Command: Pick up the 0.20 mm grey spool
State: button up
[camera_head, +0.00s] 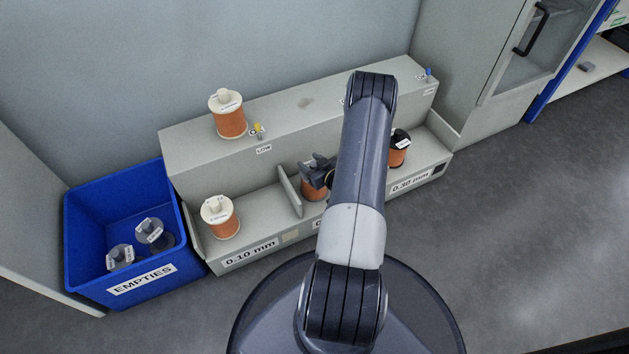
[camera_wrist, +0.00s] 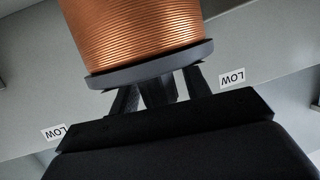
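The middle spool (camera_head: 313,188), copper-wound with a grey flange, stands in the middle bay of the lower shelf, partly hidden by my gripper and arm. Its bay label is mostly covered by my arm. In the wrist view the copper winding (camera_wrist: 135,35) and grey flange fill the top centre, with a dark hub by the flange. My gripper (camera_head: 318,172) is at the hub end of this spool. In the wrist view the gripper's fingers (camera_wrist: 158,92) stand apart on either side of the hub, with narrow gaps, and look open.
A white-flanged spool (camera_head: 220,218) sits in the 0.10 mm bay, beside a divider (camera_head: 289,190). A dark-flanged spool (camera_head: 398,150) sits in the 0.30 mm bay. Another spool (camera_head: 229,116) stands on the upper ledge.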

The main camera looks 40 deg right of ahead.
grip_shut()
dwell(1.0)
jog(key=shift+r, duration=0.1)
